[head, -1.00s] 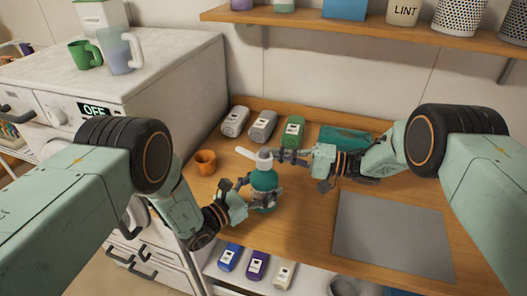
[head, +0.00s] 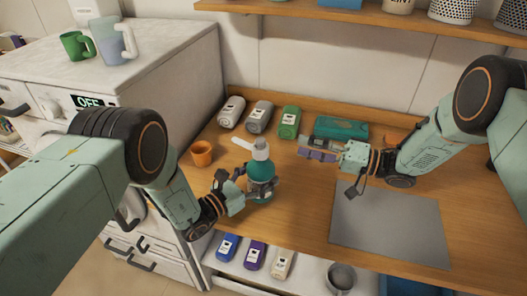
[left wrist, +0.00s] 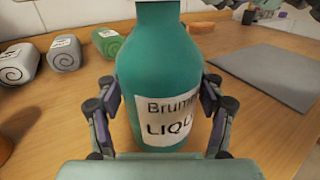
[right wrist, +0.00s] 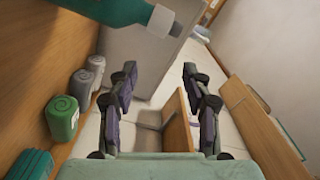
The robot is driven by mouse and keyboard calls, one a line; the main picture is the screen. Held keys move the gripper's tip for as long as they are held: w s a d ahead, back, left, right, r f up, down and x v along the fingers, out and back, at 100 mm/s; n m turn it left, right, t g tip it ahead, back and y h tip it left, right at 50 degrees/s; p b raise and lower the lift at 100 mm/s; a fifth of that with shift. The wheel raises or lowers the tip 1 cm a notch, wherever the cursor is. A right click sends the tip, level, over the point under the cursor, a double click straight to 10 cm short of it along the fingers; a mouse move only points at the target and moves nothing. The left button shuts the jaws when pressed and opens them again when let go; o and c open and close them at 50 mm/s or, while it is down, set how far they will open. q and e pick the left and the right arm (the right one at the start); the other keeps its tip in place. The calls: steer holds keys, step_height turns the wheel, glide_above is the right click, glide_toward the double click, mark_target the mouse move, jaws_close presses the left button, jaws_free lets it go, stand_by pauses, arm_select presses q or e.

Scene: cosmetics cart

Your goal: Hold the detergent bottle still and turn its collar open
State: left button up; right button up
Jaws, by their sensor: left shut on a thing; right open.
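The detergent bottle (head: 262,189) stands on the wooden counter, teal with a white collar and spout top (head: 260,150); the spout points left. In the left wrist view its body and label (left wrist: 165,70) fill the middle, the top cut off. My left gripper (head: 247,182) is shut around the bottle's body, one finger on each side. My right gripper (head: 312,150) is open and empty, to the right of the collar and apart from it. In the right wrist view the collar (right wrist: 160,20) shows at the top edge, beyond the open fingers.
An orange cup (head: 201,154) stands left of the bottle. A grey mat (head: 390,228) covers the right side of the counter.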

mark_target(262, 150)
steer(key=shift+o, duration=0.9)
steer(key=shift+s+f+n+t, duration=0.25)
steer(key=shift+s+n, duration=0.4)
steer(key=shift+n, duration=0.45)
steer(key=a+n, duration=0.3)
steer(key=w+a+f+n, duration=0.1)
steer(key=a+n, duration=0.2)
steer(key=a, duration=0.1)
steer(key=a+n, duration=0.4)
steer(key=shift+w+a+f+t+h, duration=0.2)
steer(key=shift+w+t+h, duration=0.1)
steer(key=shift+w, duration=0.1)
jaws_close()
